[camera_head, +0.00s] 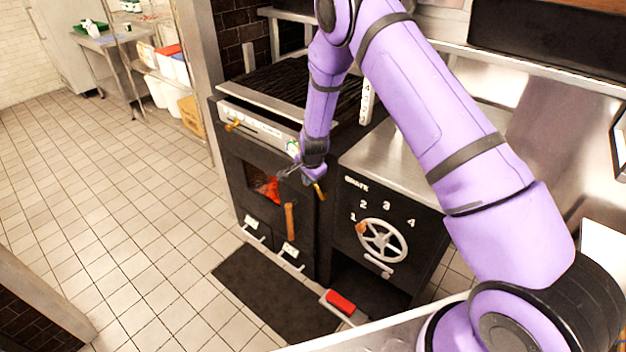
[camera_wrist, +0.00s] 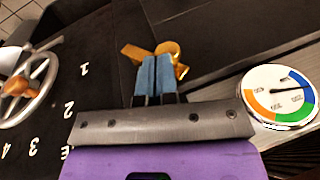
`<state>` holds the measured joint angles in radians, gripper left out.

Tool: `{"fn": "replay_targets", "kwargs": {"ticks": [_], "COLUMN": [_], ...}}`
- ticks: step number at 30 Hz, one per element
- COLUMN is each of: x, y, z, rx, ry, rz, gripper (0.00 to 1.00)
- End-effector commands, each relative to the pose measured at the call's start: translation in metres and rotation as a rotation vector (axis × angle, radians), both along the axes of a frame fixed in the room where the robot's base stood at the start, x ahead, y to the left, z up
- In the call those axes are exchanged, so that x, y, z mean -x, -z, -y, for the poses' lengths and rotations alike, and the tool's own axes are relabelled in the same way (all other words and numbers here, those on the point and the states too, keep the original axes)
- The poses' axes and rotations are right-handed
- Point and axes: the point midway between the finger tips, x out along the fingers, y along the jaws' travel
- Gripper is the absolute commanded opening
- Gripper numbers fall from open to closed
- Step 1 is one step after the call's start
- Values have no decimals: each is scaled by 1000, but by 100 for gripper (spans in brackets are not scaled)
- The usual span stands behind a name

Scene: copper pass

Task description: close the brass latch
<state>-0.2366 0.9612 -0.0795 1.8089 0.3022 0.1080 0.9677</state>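The brass latch (camera_wrist: 172,48) is just beyond my fingertips in the wrist view, with brass showing to the left, above and to the right of them. It also shows in the head view as a small brass piece (camera_head: 320,192) at the right edge of the black oven front, below my wrist. My gripper (camera_wrist: 156,76) has its two blue fingers side by side with almost no gap. They overlap the latch in the picture, and I cannot tell whether they touch it. Part of the latch is hidden behind them. My fingertips are not clear in the head view.
A round coloured gauge (camera_wrist: 279,96) is close at the right of my gripper. A spoked handwheel (camera_head: 383,240) with numbers is on the black cabinet to the right. An orange glow (camera_head: 266,187) shows in the oven opening. Tiled floor (camera_head: 110,220) is open at left.

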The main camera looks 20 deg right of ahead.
Motion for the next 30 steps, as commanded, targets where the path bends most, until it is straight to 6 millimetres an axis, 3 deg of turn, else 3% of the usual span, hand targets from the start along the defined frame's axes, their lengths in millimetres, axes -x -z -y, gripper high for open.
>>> {"fn": "replay_targets", "kwargs": {"ticks": [22,30], "x": [-34,-39], "y": [32,43], "z": [-25,-28], "rx": [308,309], "ry": [-1,0], "rz": [-420,-424], "gripper": [0,0]}}
